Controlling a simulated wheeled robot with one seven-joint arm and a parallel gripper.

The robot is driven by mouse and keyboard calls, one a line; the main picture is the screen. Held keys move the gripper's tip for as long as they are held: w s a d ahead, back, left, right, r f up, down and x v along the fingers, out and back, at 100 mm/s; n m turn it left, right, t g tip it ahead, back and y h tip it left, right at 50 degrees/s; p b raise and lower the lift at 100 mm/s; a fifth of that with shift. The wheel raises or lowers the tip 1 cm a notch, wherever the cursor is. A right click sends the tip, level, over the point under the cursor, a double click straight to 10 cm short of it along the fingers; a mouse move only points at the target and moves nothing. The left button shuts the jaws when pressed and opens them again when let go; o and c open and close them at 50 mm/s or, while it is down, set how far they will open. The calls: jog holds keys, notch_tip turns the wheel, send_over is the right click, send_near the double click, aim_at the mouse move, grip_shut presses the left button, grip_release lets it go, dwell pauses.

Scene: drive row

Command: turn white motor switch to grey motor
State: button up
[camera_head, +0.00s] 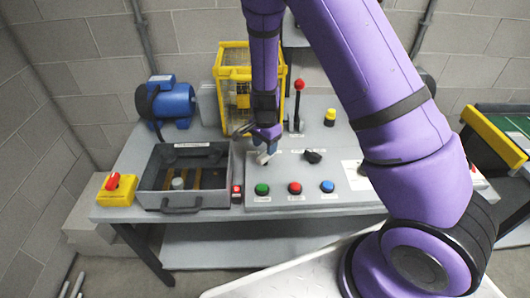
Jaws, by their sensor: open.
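The white switch (263,158) is a small pale knob on the sloped grey control panel (340,181), left of a black knob (313,156). My gripper (268,149) points down right above the white switch and partly covers it. Its jaws are open; I cannot tell whether they touch the knob. The panel's small labels are too small to read. A blue motor (170,102) stands at the back left of the bench. A dark rounded thing (427,82) shows partly behind my arm on the right; I cannot tell whether it is the grey motor.
Green (262,189), red (294,188) and blue (327,186) buttons line the panel's front. A red-knobbed lever (298,104) and yellow cage (223,72) stand behind. An open grey box (148,199) is left. My arm hides the bench's right part.

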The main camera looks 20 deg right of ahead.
notch_tip(320, 180, up, 6)
jog(key=shift+r, duration=0.2)
jog(key=shift+r, duration=0.1)
dwell(0.4)
notch_tip(320, 180, up, 13)
jog(key=n+t+y, duration=0.1)
jog(key=n+y, duration=0.1)
jog(key=n, duration=0.1)
send_over(265, 154)
jog(key=s, duration=0.4)
jog(key=s+d+r+n+t, duration=0.1)
jog(key=s+d+r+n, duration=0.2)
jog(key=s+r, duration=0.45)
jog(key=s+d+r+n+t+h, duration=0.1)
jog(key=s+d+r+n, duration=0.1)
jog(key=s+r, duration=0.4)
jog(key=s+d+r+n+t+h, duration=0.1)
jog(key=s+r+n, duration=0.3)
jog(key=s, duration=0.8)
notch_tip(265, 154, up, 2)
jog(key=shift+d+r+n+t, duration=0.1)
jog(key=shift+d+n+t, duration=0.3)
jog(key=shift+t, duration=0.2)
